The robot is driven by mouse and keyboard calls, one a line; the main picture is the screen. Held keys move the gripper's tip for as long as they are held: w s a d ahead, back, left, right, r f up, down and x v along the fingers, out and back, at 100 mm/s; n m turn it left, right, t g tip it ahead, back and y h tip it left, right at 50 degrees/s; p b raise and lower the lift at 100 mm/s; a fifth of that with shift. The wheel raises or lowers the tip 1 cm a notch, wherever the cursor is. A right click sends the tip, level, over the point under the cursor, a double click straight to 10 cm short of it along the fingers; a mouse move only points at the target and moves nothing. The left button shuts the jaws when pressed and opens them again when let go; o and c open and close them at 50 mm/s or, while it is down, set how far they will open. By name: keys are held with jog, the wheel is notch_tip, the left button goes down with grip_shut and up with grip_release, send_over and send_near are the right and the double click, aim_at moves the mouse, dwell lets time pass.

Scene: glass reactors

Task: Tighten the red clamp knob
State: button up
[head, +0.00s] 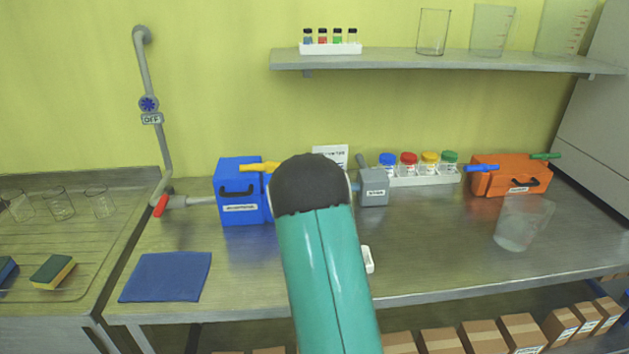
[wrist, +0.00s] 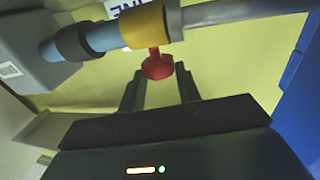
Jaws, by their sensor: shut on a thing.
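The red clamp knob (wrist: 157,67) shows in the wrist view, hanging under a yellow clamp (wrist: 148,24). The clamp sits around a pipe joint, between a blue pipe section (wrist: 103,38) and a grey pipe (wrist: 235,14). My gripper (wrist: 159,73) is shut on the knob, with one dark finger on each side. In the head view my teal arm hides the knob, the clamp and my gripper.
The blue box (head: 238,190) and the grey box (head: 374,188) stand on either side of my arm. An orange box (head: 509,176), a rack of coloured jars (head: 428,178) and a beaker (head: 522,222) are right. A blue cloth (head: 166,277) lies front left.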

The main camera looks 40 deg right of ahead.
jog(key=shift+w+a+m+g+h, duration=0.1)
jog(key=shift+m+g+h, duration=0.4)
jog(key=shift+g, duration=0.1)
jog(key=o, duration=1)
jog(key=v, duration=1.3)
jog(key=shift+s+a, duration=0.25)
jog(key=shift+a, duration=0.05)
